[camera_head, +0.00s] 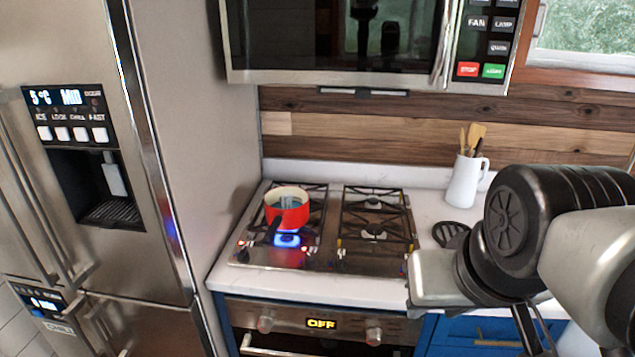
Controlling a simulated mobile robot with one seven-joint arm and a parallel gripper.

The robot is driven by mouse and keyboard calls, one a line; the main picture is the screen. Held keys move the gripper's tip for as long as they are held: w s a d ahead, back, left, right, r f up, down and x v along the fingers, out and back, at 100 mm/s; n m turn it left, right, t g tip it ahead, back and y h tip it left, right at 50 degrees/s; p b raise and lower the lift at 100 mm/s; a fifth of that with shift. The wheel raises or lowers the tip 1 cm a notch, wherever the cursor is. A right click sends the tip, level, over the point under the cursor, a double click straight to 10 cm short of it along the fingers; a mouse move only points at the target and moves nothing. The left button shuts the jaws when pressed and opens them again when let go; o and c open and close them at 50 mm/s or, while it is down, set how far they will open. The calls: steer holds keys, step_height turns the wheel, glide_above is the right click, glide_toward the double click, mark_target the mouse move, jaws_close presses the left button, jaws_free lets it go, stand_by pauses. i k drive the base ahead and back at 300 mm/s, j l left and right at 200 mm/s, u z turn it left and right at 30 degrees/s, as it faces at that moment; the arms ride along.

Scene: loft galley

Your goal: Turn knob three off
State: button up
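The gas cooktop (330,262) is set in the white counter. Small knobs sit along its front part, some with red marks at the left (241,243) and some with yellow marks near the middle (339,246). No number is readable, so I cannot tell which is knob three. A blue flame (287,240) burns at the front left burner. A red pot (287,208) with a dark handle stands just behind the flame. My arm reaches in from the right, with its end (437,279) over the counter right of the cooktop. Its fingertips cannot be made out.
The oven panel below has two knobs (266,322) (374,336) and a display reading OFF (321,324). A microwave (345,40) hangs above. A steel fridge (150,150) stands left. A white utensil jug (466,182) and black slotted utensil (450,234) are right of the cooktop.

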mark_target(310, 262)
steer(key=u, duration=0.5)
steer(key=k+j+z, duration=0.15)
steer(key=i+j+z, duration=0.15)
steer(key=i+j, duration=0.15)
steer(key=i+j+z, duration=0.35)
steer(key=i+j, duration=0.15)
steer(key=j, duration=0.25)
